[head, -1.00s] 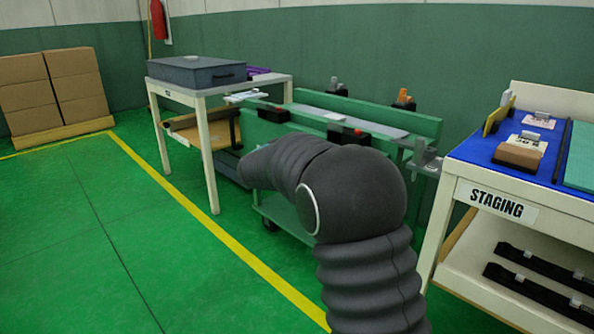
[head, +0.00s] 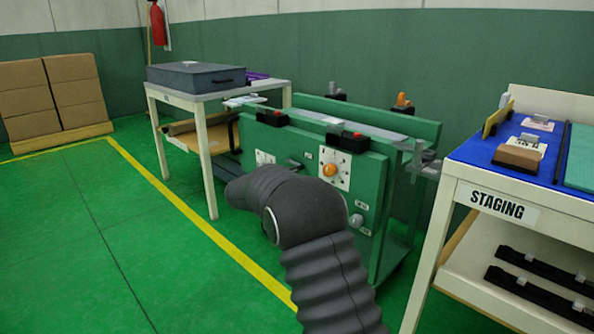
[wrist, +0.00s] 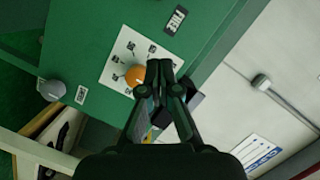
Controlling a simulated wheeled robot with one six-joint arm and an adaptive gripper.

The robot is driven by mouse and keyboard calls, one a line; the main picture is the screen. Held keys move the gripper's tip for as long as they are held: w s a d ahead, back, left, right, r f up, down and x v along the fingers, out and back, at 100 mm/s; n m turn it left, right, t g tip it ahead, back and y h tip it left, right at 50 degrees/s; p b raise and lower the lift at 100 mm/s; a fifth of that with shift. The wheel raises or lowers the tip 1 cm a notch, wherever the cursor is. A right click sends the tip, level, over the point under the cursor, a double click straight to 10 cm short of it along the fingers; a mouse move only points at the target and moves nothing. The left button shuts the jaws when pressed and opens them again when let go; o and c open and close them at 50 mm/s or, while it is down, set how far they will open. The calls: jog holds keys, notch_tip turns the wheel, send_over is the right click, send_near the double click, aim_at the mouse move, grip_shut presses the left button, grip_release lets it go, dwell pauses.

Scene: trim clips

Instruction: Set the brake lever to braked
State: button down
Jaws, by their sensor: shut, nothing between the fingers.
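The green machine (head: 378,190) has a front panel with an orange knob (head: 329,170) on a white dial plate (head: 342,158). A grey round knob (head: 356,220) sits lower right on that panel. In the wrist view the orange knob (wrist: 135,75), dial plate (wrist: 118,68) and grey knob (wrist: 52,90) show again. My gripper (wrist: 160,68) is shut and empty, its tips beside the orange knob in that picture; contact cannot be told. In the head view my arm hides the gripper. A dark handle (head: 295,163) sticks out left of the dial. I cannot tell which part is the brake lever.
The staging table (head: 450,205) stands close on the right with blocks on top. A table with a grey case (head: 195,77) stands at the left behind the machine. Boxes (head: 35,100) are stacked far left. The green floor at left is clear.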

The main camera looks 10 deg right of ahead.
aim_at(299, 168)
jog(key=w+d+f, duration=0.1)
jog(key=w, duration=0.1)
jog(key=w+d+f, duration=0.1)
jog(key=w, duration=0.2)
jog(key=w+d, duration=0.2)
jog(key=w, duration=0.1)
jog(key=shift+f, duration=0.4)
jog(key=shift+w+a+f, duration=0.2)
jog(key=shift+w+f, duration=0.05)
jog(key=shift+w, duration=0.2)
jog(key=shift+f+b, duration=0.15)
jog(key=shift+b, duration=0.2)
